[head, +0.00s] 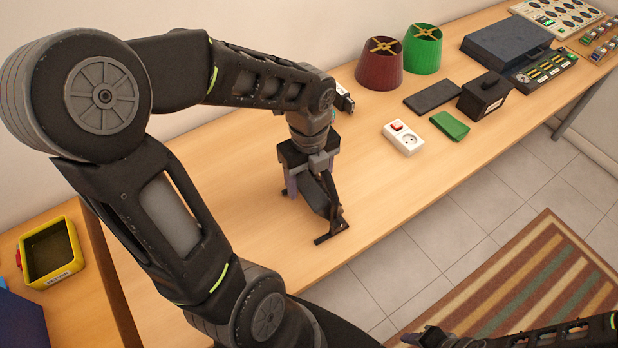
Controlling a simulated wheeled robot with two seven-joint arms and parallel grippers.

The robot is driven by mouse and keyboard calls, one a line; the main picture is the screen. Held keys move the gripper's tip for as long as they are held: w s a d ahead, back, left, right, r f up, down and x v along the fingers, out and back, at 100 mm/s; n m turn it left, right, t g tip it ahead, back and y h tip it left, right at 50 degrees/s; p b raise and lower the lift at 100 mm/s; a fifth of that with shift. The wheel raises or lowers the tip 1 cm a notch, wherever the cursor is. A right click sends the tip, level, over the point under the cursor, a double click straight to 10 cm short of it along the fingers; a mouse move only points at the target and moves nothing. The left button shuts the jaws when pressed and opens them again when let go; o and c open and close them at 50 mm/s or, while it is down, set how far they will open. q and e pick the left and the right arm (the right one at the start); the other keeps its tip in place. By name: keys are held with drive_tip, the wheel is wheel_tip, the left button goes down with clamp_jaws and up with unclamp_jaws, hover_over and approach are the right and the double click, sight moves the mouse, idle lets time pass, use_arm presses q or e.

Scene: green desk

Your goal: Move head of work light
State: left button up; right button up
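A small dark work light (331,236) stands on the wooden table near its front edge. Its flat black foot shows, and a dark panel that looks like its head leans above the foot. My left gripper (307,186) points down right at the light from above, one finger on the panel's left side. The hand and the panel overlap, so I cannot tell whether the fingers touch or hold it. Part of my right arm, with what looks like its gripper (432,338), shows at the bottom edge, low and away from the table; its fingers are unclear.
A white socket box (403,138), a green block (450,125) and a black box (484,96) lie further right. Brown (380,66) and green (423,50) lampshades stand behind. A yellow bin (50,252) sits at far left. The table around the light is clear.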

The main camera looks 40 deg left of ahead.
sight(322, 184)
use_arm(q)
drive_tip(key=c, duration=1.1)
drive_tip(key=shift+w+d+r+g+p, duration=0.15)
drive_tip(key=shift+w+r+g+p, duration=0.15)
drive_tip(key=shift+g+p, duration=0.65)
drive_tip(key=shift+c, duration=0.3)
drive_tip(key=shift+w+f+g+y+p, duration=0.2)
drive_tip(key=shift+w+g+y+p, duration=0.15)
drive_tip(key=shift+y+p, duration=0.25)
drive_tip(key=shift+s, duration=0.1)
drive_tip(key=o, duration=1.4)
drive_tip(key=shift+v, duration=3.95)
